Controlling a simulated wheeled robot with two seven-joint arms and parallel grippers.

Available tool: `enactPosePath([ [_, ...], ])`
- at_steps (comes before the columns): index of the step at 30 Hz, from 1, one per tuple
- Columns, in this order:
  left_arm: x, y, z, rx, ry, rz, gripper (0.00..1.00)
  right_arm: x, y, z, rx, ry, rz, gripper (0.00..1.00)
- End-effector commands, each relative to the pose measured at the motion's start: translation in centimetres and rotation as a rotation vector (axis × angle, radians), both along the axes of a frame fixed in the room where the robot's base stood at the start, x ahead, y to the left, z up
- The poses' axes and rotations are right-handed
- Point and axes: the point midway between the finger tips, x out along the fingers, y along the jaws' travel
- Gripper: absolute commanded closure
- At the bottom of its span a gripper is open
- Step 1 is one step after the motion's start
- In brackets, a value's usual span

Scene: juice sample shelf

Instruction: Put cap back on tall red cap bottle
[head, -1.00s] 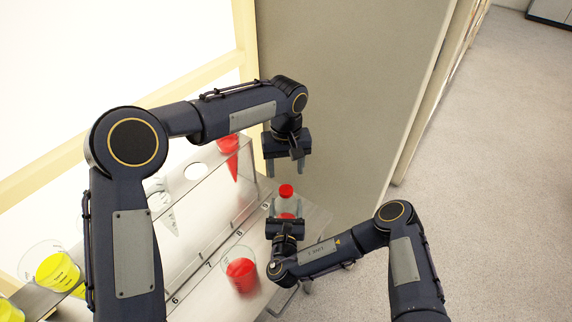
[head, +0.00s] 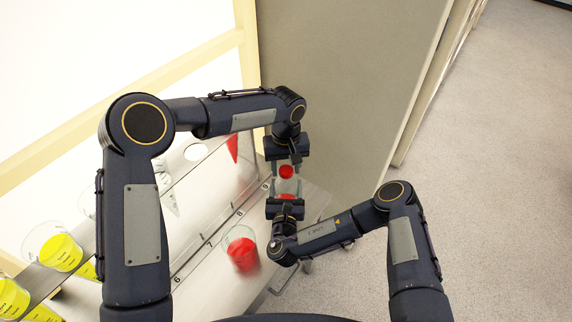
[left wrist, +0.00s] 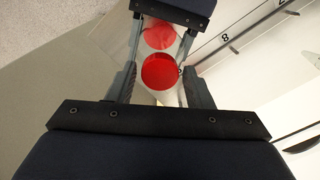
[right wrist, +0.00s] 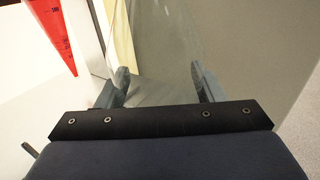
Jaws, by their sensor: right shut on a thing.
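A red cap (head: 287,172) shows at the top of a clear bottle (head: 286,185); whether it is fully seated cannot be told. My right gripper (head: 286,194) is shut on the bottle, with red showing low between its fingers. In the right wrist view, the bottle between the fingers is hard to make out. My left gripper (head: 285,168) is above, pointing down, its fingers around the cap. In the left wrist view, the red cap (left wrist: 160,72) lies between the open fingers, with gaps at both sides. A second red patch (left wrist: 158,37) lies beyond it.
A shelf with numbered slots (head: 205,240) runs along the left. A beaker of red liquid (head: 242,252) stands near my right forearm. Yellow beakers (head: 60,250) stand at far left. A red cone tube (head: 232,148) is behind. A grey panel (head: 340,80) stands behind the grippers.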

Motion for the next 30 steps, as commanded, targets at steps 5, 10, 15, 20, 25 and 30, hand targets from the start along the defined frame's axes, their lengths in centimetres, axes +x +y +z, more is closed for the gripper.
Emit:
enactPosePath([
  [5, 0.01, 0.00, 0.03, 0.000, 0.000, 0.000, 0.77, -0.01, 0.00, -0.03, 0.000, 0.001, 0.000, 1.00],
  [10, 0.01, -0.01, 0.03, 0.000, 0.000, 0.000, 0.93, -0.01, 0.00, -0.03, 0.000, 0.001, 0.000, 1.00],
  [15, 0.01, -0.01, 0.04, 0.000, -0.001, -0.014, 0.93, -0.01, 0.00, -0.03, 0.000, 0.001, 0.000, 1.00],
  [20, 0.02, -0.03, 0.07, -0.001, -0.001, -0.221, 0.94, -0.01, 0.00, -0.03, 0.000, 0.001, 0.000, 1.00],
  [25, 0.04, -0.01, 0.04, 0.000, -0.003, -0.637, 0.94, -0.01, 0.00, -0.03, 0.000, 0.001, 0.000, 1.00],
  [30, 0.04, -0.02, 0.01, -0.001, -0.002, -1.053, 0.94, -0.02, 0.00, -0.03, 0.000, 0.001, 0.000, 1.00],
])
